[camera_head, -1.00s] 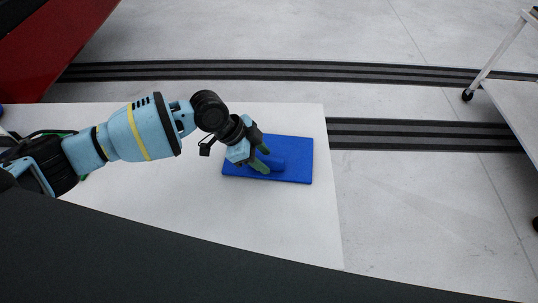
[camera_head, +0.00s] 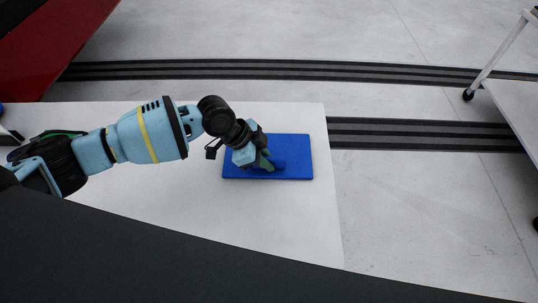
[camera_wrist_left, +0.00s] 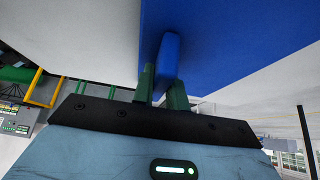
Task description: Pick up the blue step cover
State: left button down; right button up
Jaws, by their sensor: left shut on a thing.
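The blue step cover (camera_head: 297,160) is a flat rectangular plate with a raised handle in its middle. It lies on the white table (camera_head: 200,215) near the right edge. My left gripper (camera_head: 268,164) is over the plate, with its green fingers at the handle. In the left wrist view the two green fingers (camera_wrist_left: 163,88) stand on either side of the blue handle (camera_wrist_left: 166,57) and are shut on it. The plate (camera_wrist_left: 230,40) shows behind the handle. The fingers hide part of the handle in the head view. My right gripper is not in view.
A white cart (camera_head: 515,100) on black wheels stands at the right, apart from the table. A red object (camera_head: 60,40) is at the upper left. Dark strips (camera_head: 420,134) run across the floor. The table's front is clear.

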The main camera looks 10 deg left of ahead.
pick_arm(q)
jog(key=shift+r, duration=0.1)
jog(key=shift+r, duration=0.55)
notch_tip(320, 180, up, 2)
jog(key=shift+r, duration=0.2)
jog(key=s+a, duration=0.2)
jog(key=a, duration=0.2)
jog(key=s+a, duration=0.2)
jog(key=a, duration=0.2)
jog(key=s+a+r+b, duration=0.1)
jog(key=s+a, duration=0.1)
jog(key=a, duration=0.3)
jog(key=shift+s, duration=0.4)
jog(key=shift+s+a+r, duration=0.15)
jog(key=shift+s+a, duration=0.15)
jog(key=shift+a, duration=0.3)
